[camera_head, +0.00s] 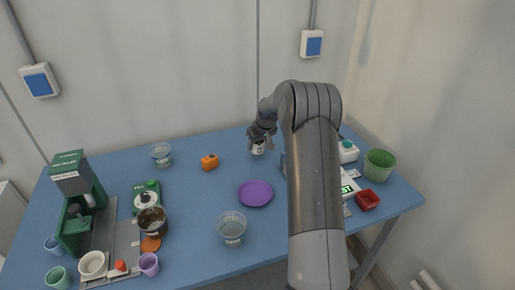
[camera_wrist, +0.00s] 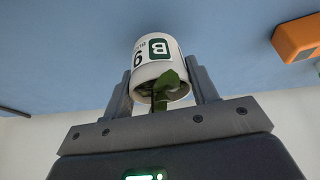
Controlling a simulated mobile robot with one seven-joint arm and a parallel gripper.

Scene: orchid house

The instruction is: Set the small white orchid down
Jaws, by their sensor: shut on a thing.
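The small white orchid (camera_wrist: 141,60) is a white pot with a green "B" label and dark marks; green leaves show at its mouth. It appears upside down in the wrist view, between the two fingers of my gripper (camera_wrist: 161,88), which is shut on it. In the head view my gripper (camera_head: 260,137) is over the back of the blue table (camera_head: 205,200), and the white pot (camera_head: 258,148) shows just below it. I cannot tell whether the pot touches the table. No flowers are visible.
An orange block (camera_head: 209,162) stands left of the pot, also in the wrist view (camera_wrist: 297,38). A purple plate (camera_head: 255,193) lies in front, a clear cup (camera_head: 231,228) nearer. Bare table surrounds the pot's left side.

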